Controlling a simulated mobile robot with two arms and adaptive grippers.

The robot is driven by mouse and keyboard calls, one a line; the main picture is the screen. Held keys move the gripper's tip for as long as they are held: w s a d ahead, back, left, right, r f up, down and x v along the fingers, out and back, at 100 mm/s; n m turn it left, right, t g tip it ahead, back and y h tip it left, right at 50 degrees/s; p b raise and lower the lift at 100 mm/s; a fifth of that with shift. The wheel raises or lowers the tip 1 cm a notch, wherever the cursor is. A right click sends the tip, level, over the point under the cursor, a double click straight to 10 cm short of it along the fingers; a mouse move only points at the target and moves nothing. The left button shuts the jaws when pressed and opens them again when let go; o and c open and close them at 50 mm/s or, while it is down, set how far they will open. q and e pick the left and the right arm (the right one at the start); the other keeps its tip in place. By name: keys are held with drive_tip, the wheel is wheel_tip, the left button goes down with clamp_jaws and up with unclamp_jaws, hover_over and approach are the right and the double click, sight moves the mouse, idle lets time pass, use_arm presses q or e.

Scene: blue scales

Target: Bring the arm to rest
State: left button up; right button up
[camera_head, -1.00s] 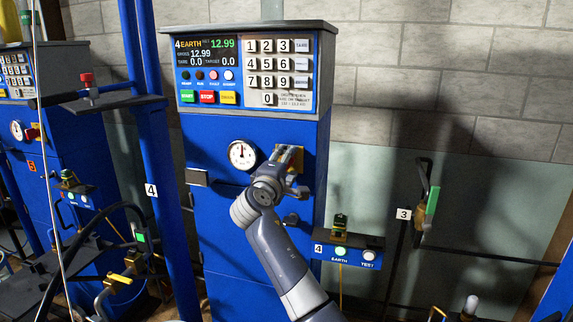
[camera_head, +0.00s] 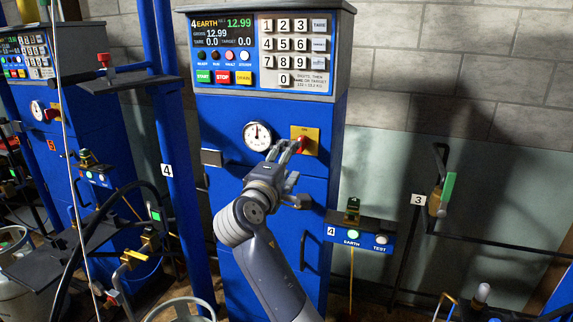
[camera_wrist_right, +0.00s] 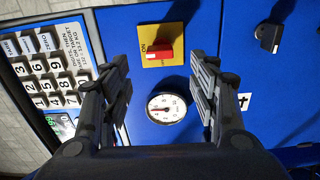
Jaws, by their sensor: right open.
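My right gripper (camera_head: 287,172) is open and empty in front of the blue cabinet of scale 4 (camera_head: 225,130). In the head view its fingers point up toward the red rotary switch (camera_head: 301,144) on a yellow plate; whether they touch it there is hard to tell. In the right wrist view the two fingers (camera_wrist_right: 168,95) stand wide apart, with the round gauge (camera_wrist_right: 166,108) seen between them and the red switch (camera_wrist_right: 165,53) beyond the fingertips, apart from them. My left gripper is not in view.
The control panel (camera_head: 262,50) with keypad and display is above. An earth/test box (camera_head: 360,232) sits at the cabinet's right. A blue post (camera_head: 172,130) stands left, with a second blue scale (camera_head: 100,140) behind it. A lever (camera_head: 440,190) is on the right.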

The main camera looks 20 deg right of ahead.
drive_tip(key=shift+s+a, duration=0.3)
drive_tip(key=shift+s, duration=0.2)
